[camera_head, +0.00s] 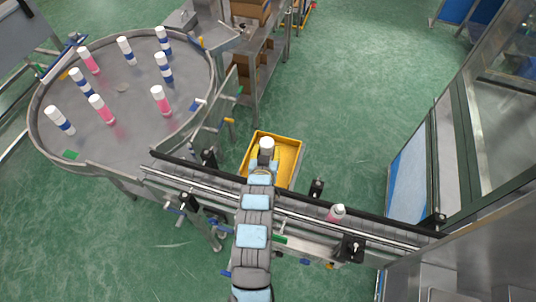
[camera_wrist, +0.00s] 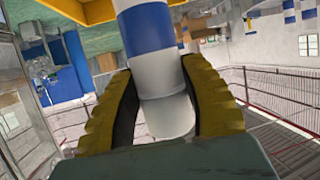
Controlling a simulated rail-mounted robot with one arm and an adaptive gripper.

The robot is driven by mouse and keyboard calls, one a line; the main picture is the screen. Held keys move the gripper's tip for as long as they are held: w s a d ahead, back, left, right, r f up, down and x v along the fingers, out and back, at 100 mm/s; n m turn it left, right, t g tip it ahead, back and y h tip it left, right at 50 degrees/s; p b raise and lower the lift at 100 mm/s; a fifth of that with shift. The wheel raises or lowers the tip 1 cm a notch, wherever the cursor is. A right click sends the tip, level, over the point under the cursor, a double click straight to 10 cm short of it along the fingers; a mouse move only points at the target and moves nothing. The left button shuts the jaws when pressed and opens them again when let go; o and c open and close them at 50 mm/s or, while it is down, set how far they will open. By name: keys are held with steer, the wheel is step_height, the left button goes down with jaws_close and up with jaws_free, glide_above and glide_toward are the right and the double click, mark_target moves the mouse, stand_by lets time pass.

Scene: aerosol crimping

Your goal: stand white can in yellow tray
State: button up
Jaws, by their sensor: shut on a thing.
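The white can (camera_wrist: 158,68) with a blue band is between the two yellow-and-black fingers of my gripper (camera_wrist: 156,76) in the wrist view. My gripper is shut on it, below the blue band in that picture. In the head view the can's pale top (camera_head: 267,144) shows at the end of my arm, over the yellow tray (camera_head: 291,152). My gripper (camera_head: 264,165) hides part of the tray and most of the can there. A yellow edge of the tray (camera_wrist: 92,12) shows at the top of the wrist view. Whether the can touches the tray floor cannot be told.
A round steel table (camera_head: 122,89) at left holds several pink-and-white and blue-and-white cans. A conveyor (camera_head: 300,209) runs under my arm, carrying a pink-and-white can (camera_head: 336,213). A shelf rack (camera_head: 262,60) stands behind the tray. Green floor right of the tray is clear.

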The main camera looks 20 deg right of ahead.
steer(key=shift+d+f, duration=0.25)
steer(key=shift+f, duration=0.2)
steer(key=shift+f+p, duration=0.65)
steer(key=shift+f, duration=0.7)
steer(key=shift+f, duration=0.2)
steer(key=o, duration=1.2)
steer(key=shift+r, duration=0.1)
